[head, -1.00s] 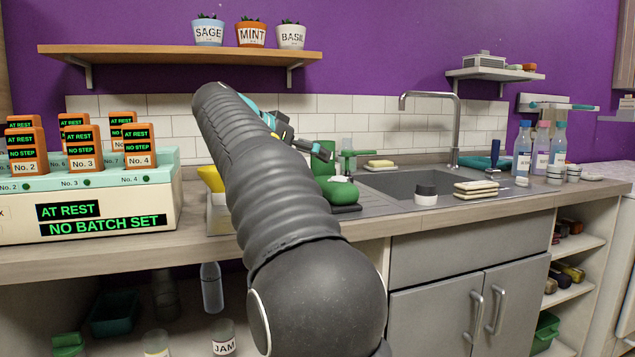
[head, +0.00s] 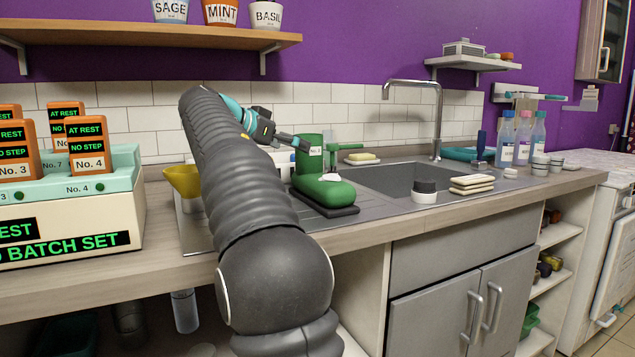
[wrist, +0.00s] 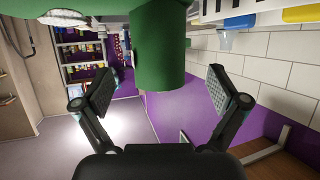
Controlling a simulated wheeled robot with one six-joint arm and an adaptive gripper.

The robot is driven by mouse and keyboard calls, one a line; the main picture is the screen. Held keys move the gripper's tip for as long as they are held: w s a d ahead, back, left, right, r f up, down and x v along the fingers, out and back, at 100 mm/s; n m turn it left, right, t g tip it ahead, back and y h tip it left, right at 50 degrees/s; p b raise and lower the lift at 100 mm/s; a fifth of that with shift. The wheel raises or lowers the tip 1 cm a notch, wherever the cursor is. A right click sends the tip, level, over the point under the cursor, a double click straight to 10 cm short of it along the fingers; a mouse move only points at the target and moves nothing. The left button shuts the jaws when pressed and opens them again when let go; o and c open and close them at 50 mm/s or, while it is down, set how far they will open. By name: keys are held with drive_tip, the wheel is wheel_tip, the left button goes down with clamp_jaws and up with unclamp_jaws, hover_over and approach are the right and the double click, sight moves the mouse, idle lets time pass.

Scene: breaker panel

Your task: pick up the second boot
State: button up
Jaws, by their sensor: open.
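A green boot (head: 325,190) stands upright on a dark flat base (head: 338,209) on the drainer left of the sink. Its shaft carries a small white label, and a white patch shows on the foot. My gripper (head: 298,144) is at the shaft's upper left in the head view, its fingers partly hidden. In the wrist view the green shaft (wrist: 158,50) reaches between the two spread fingers of my gripper (wrist: 162,88), with a gap on each side. The gripper is open and holds nothing. I see only one boot clearly.
A yellow-topped container (head: 184,182) stands left of my arm. The sink (head: 400,180), a dark-and-white jar (head: 424,191) and stacked pale slabs (head: 472,184) lie to the right. The white tiled wall (head: 340,117) is close behind. A batch unit (head: 70,222) stands at left.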

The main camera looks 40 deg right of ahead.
sight(314, 151)
drive_tip(key=x, duration=0.2)
drive_tip(key=shift+d+f, duration=0.1)
drive_tip(key=shift+d, duration=0.2)
drive_tip(key=shift+r+p+x, duration=0.15)
drive_tip(key=shift+p+x, duration=0.05)
drive_tip(key=shift+x, duration=1.15)
drive_tip(key=shift+r+p+x, duration=0.15)
drive_tip(key=shift+x, duration=1.15)
drive_tip(key=shift+d, duration=0.1)
clamp_jaws()
